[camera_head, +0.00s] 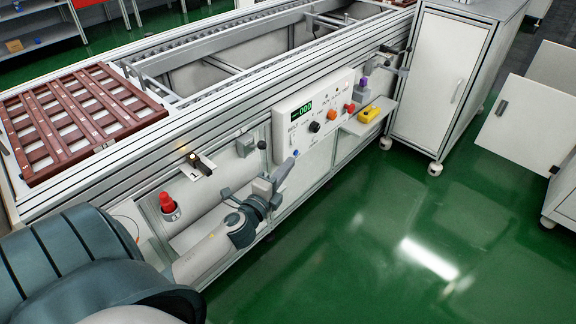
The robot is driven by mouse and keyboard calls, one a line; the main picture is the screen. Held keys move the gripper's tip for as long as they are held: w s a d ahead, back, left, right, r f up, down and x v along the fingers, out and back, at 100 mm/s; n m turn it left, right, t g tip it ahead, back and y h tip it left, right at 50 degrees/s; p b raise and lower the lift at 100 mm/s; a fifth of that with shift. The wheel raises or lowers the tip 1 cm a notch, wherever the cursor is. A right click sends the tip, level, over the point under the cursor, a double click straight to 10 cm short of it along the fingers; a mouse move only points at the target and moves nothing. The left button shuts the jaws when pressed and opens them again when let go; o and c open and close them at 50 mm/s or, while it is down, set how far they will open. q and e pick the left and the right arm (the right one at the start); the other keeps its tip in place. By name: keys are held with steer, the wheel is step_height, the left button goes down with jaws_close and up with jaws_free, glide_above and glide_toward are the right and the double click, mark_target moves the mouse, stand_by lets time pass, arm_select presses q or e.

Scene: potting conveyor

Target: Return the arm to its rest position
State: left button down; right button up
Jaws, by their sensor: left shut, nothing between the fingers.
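My left arm comes in from the lower left and stretches along the front of the conveyor (110,172). My left gripper (284,171) is at its end, shut and empty, just below the control panel (296,126). In this view it overlaps the conveyor's front side; I cannot tell whether it touches it. My right gripper is not in view.
A red button (168,203) and a small black switch (203,163) sit on the conveyor front near my arm. A small shelf (366,124) holds a yellow object (369,114). A white cabinet (436,75) stands right. Green floor (400,230) is clear at lower right.

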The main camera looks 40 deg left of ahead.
arm_select(q)
steer(key=shift+d, duration=0.1)
